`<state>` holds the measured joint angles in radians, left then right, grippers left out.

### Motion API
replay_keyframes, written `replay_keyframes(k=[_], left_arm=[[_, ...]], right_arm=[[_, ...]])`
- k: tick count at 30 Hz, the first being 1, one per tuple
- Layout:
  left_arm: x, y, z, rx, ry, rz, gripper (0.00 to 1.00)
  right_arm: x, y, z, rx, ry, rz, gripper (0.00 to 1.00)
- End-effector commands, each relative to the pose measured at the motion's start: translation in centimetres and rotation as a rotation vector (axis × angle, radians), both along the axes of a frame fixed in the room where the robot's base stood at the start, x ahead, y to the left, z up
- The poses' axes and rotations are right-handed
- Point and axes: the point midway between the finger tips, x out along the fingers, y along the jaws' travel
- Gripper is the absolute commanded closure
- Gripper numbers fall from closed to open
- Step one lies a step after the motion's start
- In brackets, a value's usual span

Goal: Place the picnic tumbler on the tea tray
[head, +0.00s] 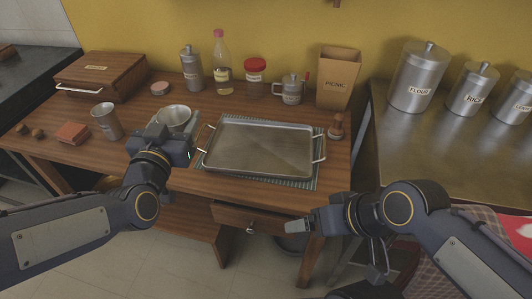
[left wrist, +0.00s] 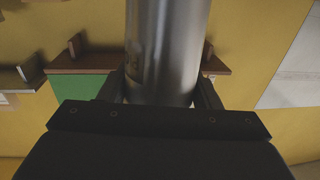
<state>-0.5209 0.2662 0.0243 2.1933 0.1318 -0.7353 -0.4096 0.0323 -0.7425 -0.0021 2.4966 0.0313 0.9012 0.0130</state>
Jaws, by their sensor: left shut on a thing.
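My left gripper (head: 178,138) is shut on a steel tumbler (head: 173,115) with an open top. The gripper hides its lower part, so I cannot tell if it touches the table. In the left wrist view the tumbler's shiny wall (left wrist: 168,50) stands between the fingers (left wrist: 160,92); its dark marking is unreadable. The tea tray (head: 262,146), a steel tray with two handles, lies bare on a striped mat, just right of the held tumbler. Another steel tumbler (head: 106,121) with a label stands to the left. My right gripper (head: 292,222) is in front of the table; its finger gap is unclear.
A wooden box (head: 100,78), a lidded canister (head: 191,68), a bottle (head: 222,65), a red-lidded jar (head: 255,78), a steel mug (head: 291,90) and a PICNIC box (head: 338,78) line the back. A wooden shaker (head: 337,127) stands by the tray's right handle.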

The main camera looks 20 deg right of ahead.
Motion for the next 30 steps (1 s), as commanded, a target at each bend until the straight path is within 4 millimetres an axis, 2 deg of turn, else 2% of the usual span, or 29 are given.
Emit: replay_keyframes(k=[1,5,8,16,18,24,30], left_arm=[[-0.5,-0.5,0.1,-0.002,-0.004,-0.015,0.66],[-0.8,-1.8,0.2,0.001,0.001,-0.034,0.66],[-0.4,-3.7,-0.7,0.006,0.004,-0.038,0.66],[1.4,-10.2,-3.8,0.004,0.004,-0.036,0.67],[1.7,-11.2,-5.5,0.006,0.005,-0.035,0.67],[2.4,-13.4,-8.2,0.003,0.002,-0.032,0.67],[2.6,-14.3,-9.2,0.003,0.001,-0.032,0.67]], right_arm=[[0.0,0.0,-0.8,0.0,0.0,0.0,0.17],[0.0,0.0,-1.0,0.0,-0.001,0.0,0.17],[0.0,0.0,-1.0,0.0,-0.001,0.0,0.17],[0.0,0.0,-1.4,0.0,-0.001,0.0,0.17],[0.0,0.0,-1.9,0.0,-0.001,0.0,0.17],[0.0,0.0,-2.4,0.0,0.0,0.0,0.17],[0.0,0.0,-2.5,0.0,0.0,0.0,0.17]])
